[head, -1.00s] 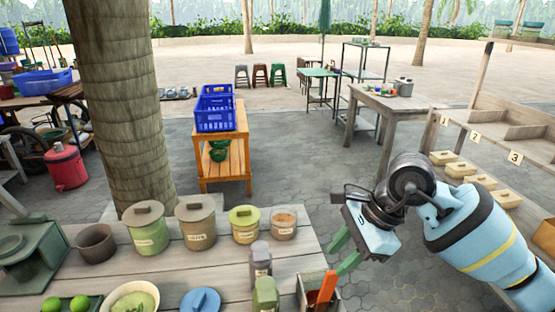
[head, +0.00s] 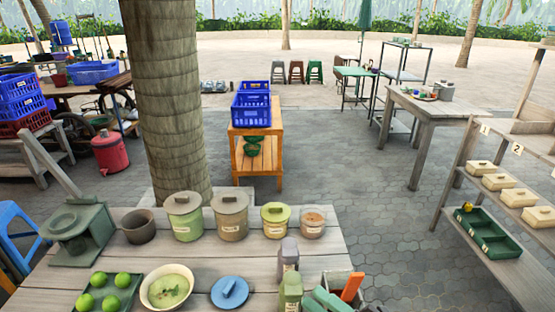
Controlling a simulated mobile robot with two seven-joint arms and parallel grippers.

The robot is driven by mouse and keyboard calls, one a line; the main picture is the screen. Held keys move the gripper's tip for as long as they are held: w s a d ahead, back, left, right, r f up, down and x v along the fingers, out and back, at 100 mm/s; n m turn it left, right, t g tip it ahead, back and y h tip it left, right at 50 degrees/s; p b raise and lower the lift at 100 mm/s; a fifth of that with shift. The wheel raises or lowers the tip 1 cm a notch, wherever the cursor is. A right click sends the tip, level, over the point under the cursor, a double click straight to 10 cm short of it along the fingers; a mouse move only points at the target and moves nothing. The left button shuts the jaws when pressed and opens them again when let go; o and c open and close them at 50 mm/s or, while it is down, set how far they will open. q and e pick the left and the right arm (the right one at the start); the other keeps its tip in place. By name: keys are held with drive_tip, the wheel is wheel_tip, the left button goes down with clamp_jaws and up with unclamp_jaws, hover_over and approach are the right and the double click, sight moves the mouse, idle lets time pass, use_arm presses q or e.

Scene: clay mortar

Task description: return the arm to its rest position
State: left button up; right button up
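My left gripper is out of view. A dark brown clay mortar-like pot (head: 138,227) stands upright on the wooden table (head: 330,240), left of the lidded jars and far from my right gripper.
Lidded jars (head: 230,217) line the table's back. A shelf (head: 500,235) with a green tray stands right; paving between is clear.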

drive_tip(key=s+d+f+m+t+h+p, duration=0.15)
drive_tip(key=d+f+m+h, duration=0.25)
drive_tip(key=f+m+h, duration=0.4)
drive_tip(key=s+d+f+m+t+h+b, duration=0.1)
drive_tip(key=s+d+f+m+t+h, duration=0.25)
drive_tip(key=f+m, duration=0.45)
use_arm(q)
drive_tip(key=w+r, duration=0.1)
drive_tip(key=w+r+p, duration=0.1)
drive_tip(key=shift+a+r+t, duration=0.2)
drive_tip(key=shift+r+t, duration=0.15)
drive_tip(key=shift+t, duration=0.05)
use_arm(e)
drive_tip(key=s+d+f+m+g+h, duration=0.2)
drive_tip(key=s+f+m+g, duration=0.2)
drive_tip(key=s, duration=0.5)
drive_tip(key=s+d+f+m+g+h, duration=0.3)
drive_tip(key=s+f+m+g, duration=0.1)
drive_tip(key=s+f+m, duration=0.3)
drive_tip(key=shift+s+f, duration=0.7)
drive_tip(key=shift+s, duration=0.25)
